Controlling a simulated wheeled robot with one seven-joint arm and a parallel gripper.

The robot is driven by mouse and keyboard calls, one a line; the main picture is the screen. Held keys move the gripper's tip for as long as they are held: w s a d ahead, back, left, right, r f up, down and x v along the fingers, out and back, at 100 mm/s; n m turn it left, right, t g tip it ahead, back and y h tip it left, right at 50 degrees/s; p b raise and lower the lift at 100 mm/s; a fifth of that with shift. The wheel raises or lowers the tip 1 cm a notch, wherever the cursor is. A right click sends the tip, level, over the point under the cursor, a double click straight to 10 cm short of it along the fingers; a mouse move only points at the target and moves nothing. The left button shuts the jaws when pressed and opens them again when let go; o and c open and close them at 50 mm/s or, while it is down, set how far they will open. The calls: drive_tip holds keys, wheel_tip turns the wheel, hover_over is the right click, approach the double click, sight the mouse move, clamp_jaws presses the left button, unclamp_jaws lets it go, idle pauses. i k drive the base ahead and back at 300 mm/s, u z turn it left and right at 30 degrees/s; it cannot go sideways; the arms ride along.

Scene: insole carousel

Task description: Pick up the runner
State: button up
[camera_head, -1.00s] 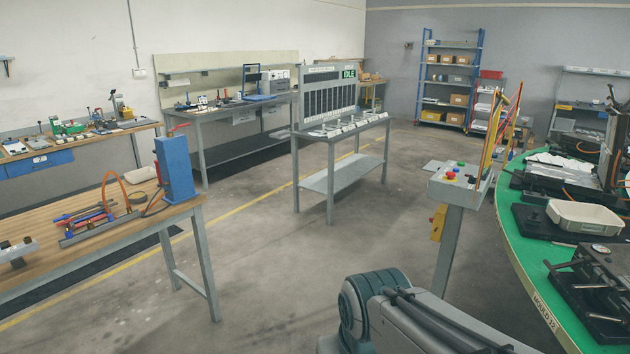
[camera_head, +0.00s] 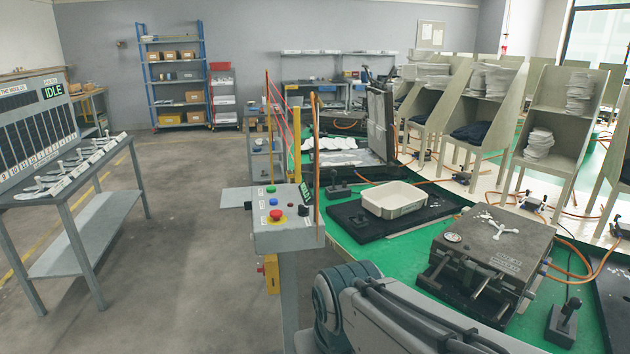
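A small white branched piece, which looks like the runner (camera_head: 494,227), lies on top of a dark metal mold (camera_head: 478,247) on the green carousel table. It is at the right of the head view, and nothing covers it. Similar white branched pieces (camera_head: 62,172) lie in a row on the grey display table at the left. My gripper is out of view; only a grey link of my arm shows at the bottom middle, in front of the carousel.
A control post (camera_head: 287,228) with coloured buttons stands at the carousel's near left edge. A cream tray (camera_head: 394,199) sits on a black plate beyond the mold. A lever block (camera_head: 564,322) and orange hoses are near the mold. Floor (camera_head: 185,260) is clear at left.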

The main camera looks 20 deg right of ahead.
sight(501, 230)
drive_tip(key=z, duration=0.95)
drive_tip(key=i, duration=1)
drive_tip(key=z, duration=0.9)
drive_tip(key=i, duration=0.55)
drive_tip(key=z, duration=0.2)
